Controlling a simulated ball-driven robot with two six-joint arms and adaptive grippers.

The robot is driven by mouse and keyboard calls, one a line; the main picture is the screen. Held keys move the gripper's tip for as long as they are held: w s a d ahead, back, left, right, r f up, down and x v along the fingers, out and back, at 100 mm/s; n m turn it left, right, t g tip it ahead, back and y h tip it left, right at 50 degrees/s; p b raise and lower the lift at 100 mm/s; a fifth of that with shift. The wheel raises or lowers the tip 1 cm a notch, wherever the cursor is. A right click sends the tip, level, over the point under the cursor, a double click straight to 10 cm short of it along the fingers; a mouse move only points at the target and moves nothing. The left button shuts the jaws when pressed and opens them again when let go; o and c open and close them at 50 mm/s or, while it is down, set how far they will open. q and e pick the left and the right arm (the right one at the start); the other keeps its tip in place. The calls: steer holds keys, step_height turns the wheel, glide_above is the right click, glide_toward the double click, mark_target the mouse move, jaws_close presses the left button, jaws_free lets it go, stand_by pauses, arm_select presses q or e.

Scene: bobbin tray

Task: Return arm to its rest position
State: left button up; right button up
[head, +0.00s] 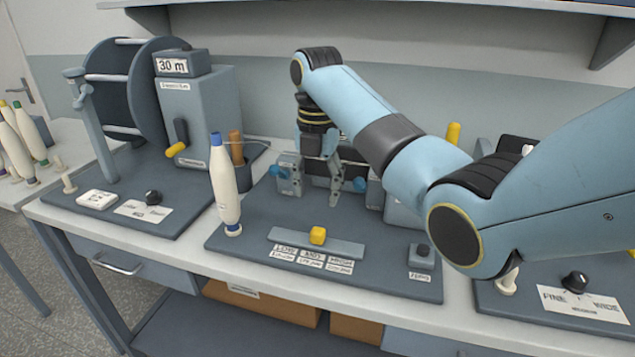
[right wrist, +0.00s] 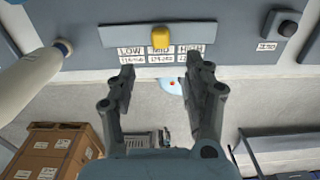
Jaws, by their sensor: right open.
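My right arm comes in from the right of the head view, and its right gripper (head: 316,188) points down above the back part of the middle grey board (head: 235,255). The right gripper is open and nothing shows between its fingers. In the right wrist view the two fingers (right wrist: 162,82) are spread apart below the labels in the picture. A white bobbin with a blue tip (head: 225,188) stands upright at the board's left side, apart from the gripper. It also shows in the right wrist view (right wrist: 32,88). My left gripper is not in view.
A slider with a yellow knob (head: 317,235) is at the middle of its bar, above labels. A winding machine (head: 195,110) marked 30 m stands left. More bobbins (head: 25,130) stand at the far left. A shelf (head: 420,5) hangs above. Cardboard boxes (head: 262,303) are below.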

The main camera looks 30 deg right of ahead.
steer(key=shift+r, duration=0.55)
